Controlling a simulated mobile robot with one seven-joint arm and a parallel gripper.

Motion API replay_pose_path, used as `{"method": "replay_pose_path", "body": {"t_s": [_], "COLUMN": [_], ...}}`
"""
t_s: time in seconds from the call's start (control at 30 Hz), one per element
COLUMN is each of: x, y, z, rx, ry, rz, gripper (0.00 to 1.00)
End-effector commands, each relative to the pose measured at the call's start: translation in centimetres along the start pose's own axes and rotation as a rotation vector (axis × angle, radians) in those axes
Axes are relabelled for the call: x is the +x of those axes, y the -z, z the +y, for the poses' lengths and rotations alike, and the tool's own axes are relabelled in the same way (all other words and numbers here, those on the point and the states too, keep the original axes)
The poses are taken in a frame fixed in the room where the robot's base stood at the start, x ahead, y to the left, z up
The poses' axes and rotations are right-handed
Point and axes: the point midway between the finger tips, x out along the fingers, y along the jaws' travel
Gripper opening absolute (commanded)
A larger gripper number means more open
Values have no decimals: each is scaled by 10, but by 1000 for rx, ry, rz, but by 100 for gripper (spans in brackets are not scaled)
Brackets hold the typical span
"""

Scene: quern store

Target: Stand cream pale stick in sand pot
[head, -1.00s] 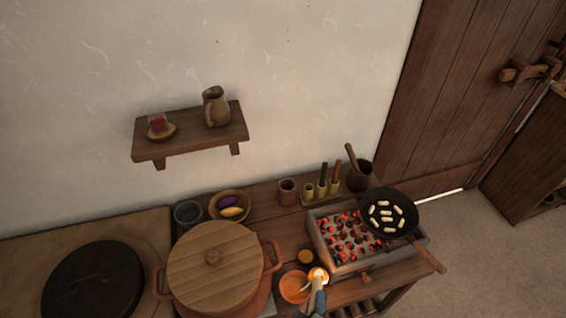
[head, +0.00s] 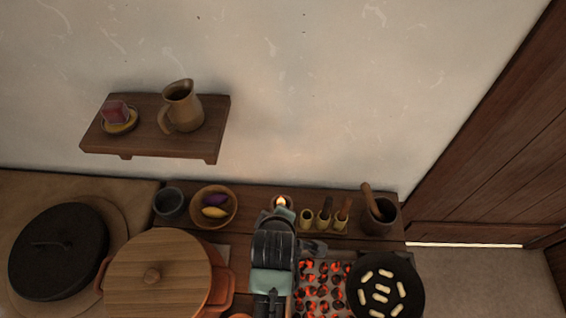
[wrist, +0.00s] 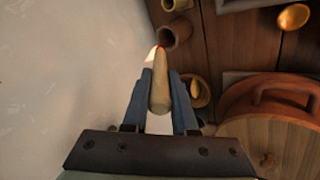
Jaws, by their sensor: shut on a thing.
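My gripper (wrist: 160,100) is shut on the cream pale stick (wrist: 160,94), which lies between its two blue-grey fingers in the wrist view. An orange-white glow shows at the stick's far end. The brown sand pot (wrist: 178,30) is just beyond that end, its dark mouth facing the stick; its contents cannot be made out. In the head view the sand pot (head: 290,209) stands at the back of the bench with the glow at its mouth. My arm hides most of the stick there. I cannot tell whether the tip is above or inside the pot.
Several upright holders (head: 324,219) stand right of the pot, then a dark mortar (head: 388,225). A bowl (head: 232,215) and a grey cup (head: 168,203) are to its left. Glowing coals (head: 318,290), a black pan (head: 408,285) and a lidded pot (head: 158,270) lie nearer. A shelf (head: 200,145) hangs above.

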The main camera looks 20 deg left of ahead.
Motion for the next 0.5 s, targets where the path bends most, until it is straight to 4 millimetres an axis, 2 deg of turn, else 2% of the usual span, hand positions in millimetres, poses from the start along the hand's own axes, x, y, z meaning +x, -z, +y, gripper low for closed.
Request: {"method": "replay_pose_path", "body": {"t_s": [0.03, 0.2, 0.4, 0.5], "x": [15, 44, 69, 78], "y": [14, 50, 80, 89], "z": [2, 6, 13, 20], "rx": [-36, -145, -279, -346], "ry": [27, 137, 265, 326], "rz": [11, 34, 47, 46], "gripper": [0, 0, 0, 0]}}
